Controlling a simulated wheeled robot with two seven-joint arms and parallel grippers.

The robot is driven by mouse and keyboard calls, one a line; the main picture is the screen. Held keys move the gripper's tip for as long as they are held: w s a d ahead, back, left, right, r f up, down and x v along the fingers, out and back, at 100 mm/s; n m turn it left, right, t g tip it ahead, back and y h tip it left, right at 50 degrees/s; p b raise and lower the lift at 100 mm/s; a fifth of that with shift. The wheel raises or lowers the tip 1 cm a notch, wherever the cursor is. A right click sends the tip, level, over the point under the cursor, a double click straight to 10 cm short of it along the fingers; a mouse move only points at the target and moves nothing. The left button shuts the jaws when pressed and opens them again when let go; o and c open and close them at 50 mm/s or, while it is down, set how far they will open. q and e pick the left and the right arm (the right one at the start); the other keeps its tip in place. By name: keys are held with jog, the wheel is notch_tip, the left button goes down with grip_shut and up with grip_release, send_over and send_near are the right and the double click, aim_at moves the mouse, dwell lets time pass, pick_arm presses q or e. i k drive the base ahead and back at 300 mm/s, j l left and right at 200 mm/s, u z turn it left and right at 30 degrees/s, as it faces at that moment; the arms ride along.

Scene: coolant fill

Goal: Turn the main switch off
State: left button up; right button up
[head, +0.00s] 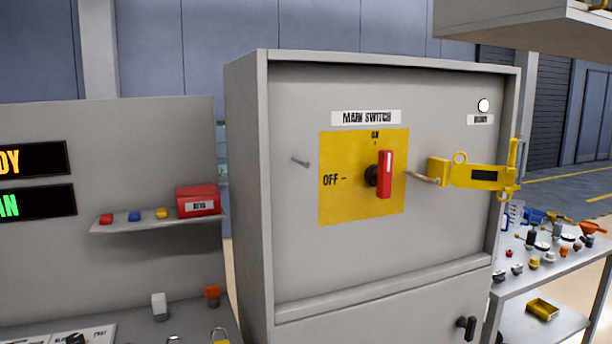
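The main switch is a red handle (385,174) on a dark hub, set on a yellow plate (340,205) on the front of a grey cabinet (300,240). The handle stands upright, in line with the ON mark above it. The OFF mark (331,180) is to the left of the handle. A yellow hasp-like device (475,173) reaches in from the cabinet's right edge, its bent rod (422,178) ending just right of the handle. Neither of my grippers shows in the head view.
A small peg (300,162) sticks out left of the plate. A round white lamp (483,105) is at the upper right. A shelf (160,223) with a red box (198,202) is at left. A cluttered table (545,270) stands at right. The space before the switch looks clear.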

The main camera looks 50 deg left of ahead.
aim_at(380, 176)
jog(key=u, duration=1.4)
